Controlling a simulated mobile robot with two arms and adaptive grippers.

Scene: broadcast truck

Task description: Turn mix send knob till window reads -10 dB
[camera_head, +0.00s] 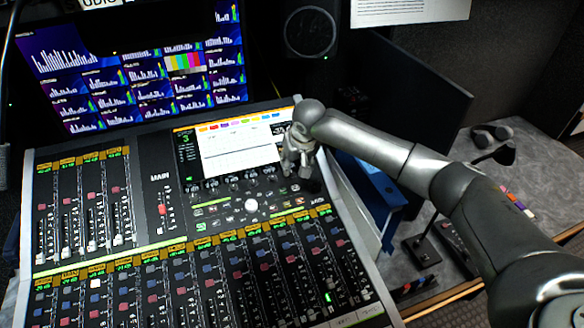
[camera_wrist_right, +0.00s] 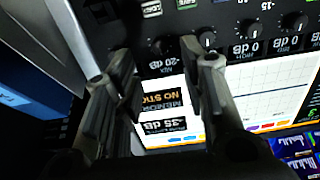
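The mixing console (camera_head: 170,245) has a row of small knobs (camera_head: 235,185) under its bright screen (camera_head: 235,148). My right gripper (camera_head: 298,165) is over the right end of this row, hiding the knobs there. The window lies between the two separated fingers of my right gripper (camera_wrist_right: 160,85). A dark knob (camera_wrist_right: 207,40) with a white mark shows by the right finger. I cannot tell whether either finger touches a knob. My left gripper is out of view.
Fader banks (camera_head: 110,215) fill the console below. A meter monitor (camera_head: 150,70) and a speaker (camera_head: 312,32) stand behind it. A blue binder (camera_head: 372,190) is beside the console's right edge. A headset (camera_head: 493,140) lies on the grey desk at right.

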